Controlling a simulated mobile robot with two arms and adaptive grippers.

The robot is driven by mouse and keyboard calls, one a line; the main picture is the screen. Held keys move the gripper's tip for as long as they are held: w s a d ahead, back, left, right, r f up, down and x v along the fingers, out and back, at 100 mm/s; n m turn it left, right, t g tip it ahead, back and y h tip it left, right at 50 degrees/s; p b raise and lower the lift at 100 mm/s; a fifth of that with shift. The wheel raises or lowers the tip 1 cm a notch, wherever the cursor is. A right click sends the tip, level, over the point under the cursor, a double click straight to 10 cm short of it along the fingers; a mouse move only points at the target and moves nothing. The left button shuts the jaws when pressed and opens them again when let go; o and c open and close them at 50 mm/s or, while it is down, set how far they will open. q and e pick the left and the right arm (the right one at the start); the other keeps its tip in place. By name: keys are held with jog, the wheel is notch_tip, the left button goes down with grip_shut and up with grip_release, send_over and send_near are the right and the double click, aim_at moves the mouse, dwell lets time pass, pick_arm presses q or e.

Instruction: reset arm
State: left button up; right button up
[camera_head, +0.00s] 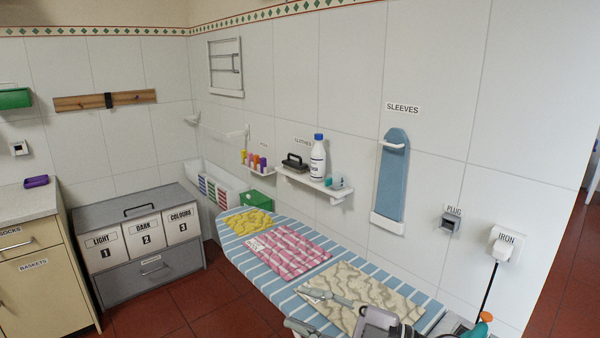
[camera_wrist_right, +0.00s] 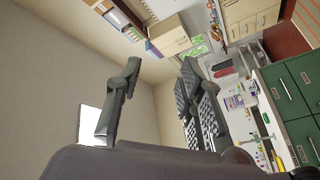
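My right gripper (camera_head: 298,308) is at the bottom of the head view, over the near end of the striped ironing board (camera_head: 268,287). Its two fingers are spread, with nothing between them. The right wrist view also shows the gripper (camera_wrist_right: 160,72) open and empty, tilted against a wall, cupboards and a counter further off. A beige patterned cloth (camera_head: 372,291) lies on the board, partly hidden by my gripper and wrist. I cannot tell how high the fingers are above it. My left gripper is not in view.
A pink cloth (camera_head: 290,251) and a yellow cloth (camera_head: 249,222) lie further along the board. A wall shelf (camera_head: 318,187) with a white bottle (camera_head: 318,160) and a blue sleeve board (camera_head: 393,180) are behind it. A grey laundry box (camera_head: 150,275) stands left; red floor between is clear.

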jog(key=w+d+r+m+t+h, duration=0.1)
jog(key=w+d+m+t+h, duration=0.2)
jog(key=d+m+t+h, duration=0.8)
jog(key=s+d+f+m+g+h, duration=0.2)
jog(key=s+d+f+m+h, duration=0.25)
jog(key=f, duration=0.45)
jog(key=s+d+f+m+g+h, duration=0.1)
jog(key=d+f+m+g+h, duration=0.1)
jog(key=d+f+m+h, duration=0.45)
jog(key=s+a+f+g+y, duration=0.1)
jog(key=s+f+g+y, duration=0.1)
jog(key=s+f+g, duration=0.55)
jog(key=s+a+f+g+y, duration=0.25)
jog(key=s+f, duration=0.55)
jog(key=s, duration=0.6)
notch_tip(320, 180, down, 26)
jog(key=s+n+g, duration=0.1)
jog(key=g, duration=0.1)
jog(key=s+d+f, duration=0.1)
jog(key=s+f, duration=0.7)
jog(key=s+d+f+h, duration=0.1)
jog(key=s+d+f, duration=0.1)
jog(key=s+f, duration=0.5)
jog(key=shift+s+d+f+g, duration=0.3)
jog(key=shift+s+f+g, duration=0.1)
jog(key=shift+s, duration=0.45)
